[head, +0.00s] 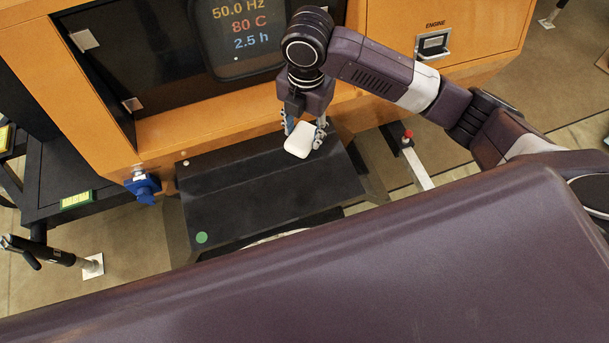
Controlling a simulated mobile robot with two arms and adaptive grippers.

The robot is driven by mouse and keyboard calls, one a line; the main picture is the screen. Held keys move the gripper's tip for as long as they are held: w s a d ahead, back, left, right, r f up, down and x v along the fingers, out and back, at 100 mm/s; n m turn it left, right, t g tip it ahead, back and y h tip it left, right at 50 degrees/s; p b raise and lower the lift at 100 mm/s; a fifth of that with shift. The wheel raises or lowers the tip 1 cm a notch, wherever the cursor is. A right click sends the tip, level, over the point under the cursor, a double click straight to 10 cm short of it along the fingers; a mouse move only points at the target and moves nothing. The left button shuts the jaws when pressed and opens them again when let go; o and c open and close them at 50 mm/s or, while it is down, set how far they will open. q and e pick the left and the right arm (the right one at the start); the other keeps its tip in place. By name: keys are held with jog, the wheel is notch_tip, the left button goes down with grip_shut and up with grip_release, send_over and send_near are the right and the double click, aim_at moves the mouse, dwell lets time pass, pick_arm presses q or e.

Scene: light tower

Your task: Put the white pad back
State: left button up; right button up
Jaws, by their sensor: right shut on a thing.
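The white pad (299,141) is a small rounded white block in the head view. My right gripper (304,132) points down and is shut on the pad. The pad is over the far right part of a black panel (260,196); I cannot tell whether it touches the surface. My left gripper is not in view.
An orange cabinet (215,119) with a dark display (242,38) stands behind the panel. A blue connector (143,186) is at the panel's left, and a red-topped lever (407,139) at its right. Most of the panel is bare, with a green dot (201,238).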

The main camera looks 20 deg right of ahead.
jog(key=shift+s+d+r+n, duration=0.1)
jog(key=shift+s+r+n, duration=0.15)
jog(key=shift+r, duration=0.35)
jog(key=shift+s, duration=0.15)
notch_tip(320, 180, down, 15)
jog(key=shift+f+p, duration=0.1)
jog(key=shift+p, duration=0.75)
jog(key=shift+f, duration=2.25)
jog(key=o, duration=1)
